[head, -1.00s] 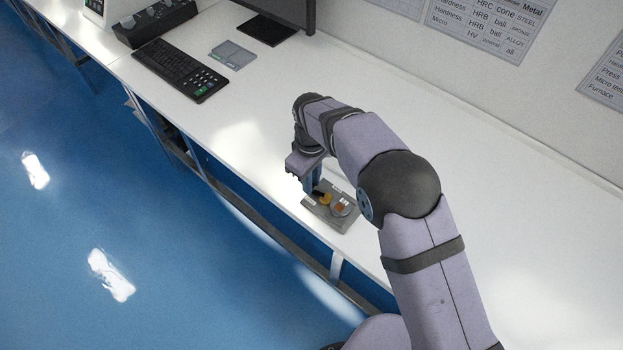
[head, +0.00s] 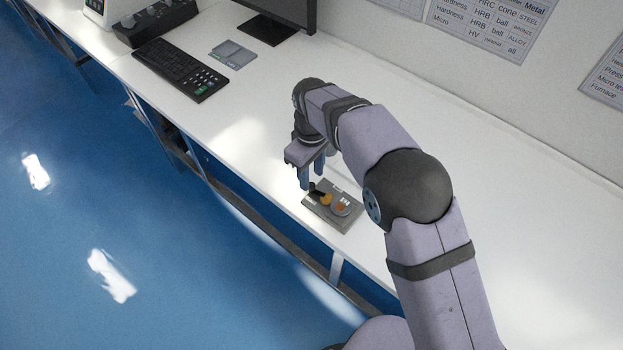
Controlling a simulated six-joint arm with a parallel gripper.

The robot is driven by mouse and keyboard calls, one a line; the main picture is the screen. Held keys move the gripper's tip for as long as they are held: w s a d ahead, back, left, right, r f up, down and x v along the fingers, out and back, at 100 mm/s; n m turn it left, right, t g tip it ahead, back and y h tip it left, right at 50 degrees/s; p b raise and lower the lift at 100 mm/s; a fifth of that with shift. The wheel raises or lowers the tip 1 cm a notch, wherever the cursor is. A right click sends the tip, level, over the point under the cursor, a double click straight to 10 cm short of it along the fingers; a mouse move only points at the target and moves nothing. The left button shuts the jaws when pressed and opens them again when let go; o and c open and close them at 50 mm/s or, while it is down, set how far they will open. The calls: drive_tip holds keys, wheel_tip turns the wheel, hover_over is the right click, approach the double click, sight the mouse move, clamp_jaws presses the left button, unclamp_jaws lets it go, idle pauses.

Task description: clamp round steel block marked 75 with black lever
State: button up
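A grey fixture plate (head: 320,214) lies on the white bench near its front edge. A round metallic block (head: 341,207) sits on its right part; its marking is too small to read. A small orange-yellow part (head: 326,200) is beside the block. A short black lever (head: 315,188) stands out at the plate's left end. My gripper (head: 311,180) points down just above and left of the lever. Its two blue fingers are apart with nothing seen between them. Whether a finger touches the lever cannot be told.
A black keyboard (head: 180,69), a grey flat pad (head: 233,53) and a monitor (head: 277,20) are farther back on the bench. A dark device (head: 155,22) stands at the upper left. The bench (head: 490,190) to the right is clear. Charts hang on the wall.

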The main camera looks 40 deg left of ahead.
sight(311, 185)
drive_tip(key=shift+r+b, duration=0.4)
drive_tip(key=shift+r, duration=1.8)
drive_tip(key=w+d+r+m, duration=0.2)
drive_tip(key=w+d+m, duration=0.2)
drive_tip(key=d, duration=0.9)
drive_tip(key=w+d+r+m, duration=0.1)
drive_tip(key=w+d+m, duration=0.35)
drive_tip(key=d, duration=0.75)
drive_tip(key=s+d+m, duration=0.3)
drive_tip(key=s+d, duration=0.1)
drive_tip(key=d, duration=0.3)
drive_tip(key=s+d+f+m, duration=0.1)
drive_tip(key=s+d+m, duration=0.2)
drive_tip(key=d, duration=0.4)
drive_tip(key=s+d+f+m+p, duration=0.1)
drive_tip(key=s+d+m, duration=0.2)
drive_tip(key=s+d, duration=0.3)
drive_tip(key=shift+d+m, duration=0.35)
drive_tip(key=shift+d, duration=0.7)
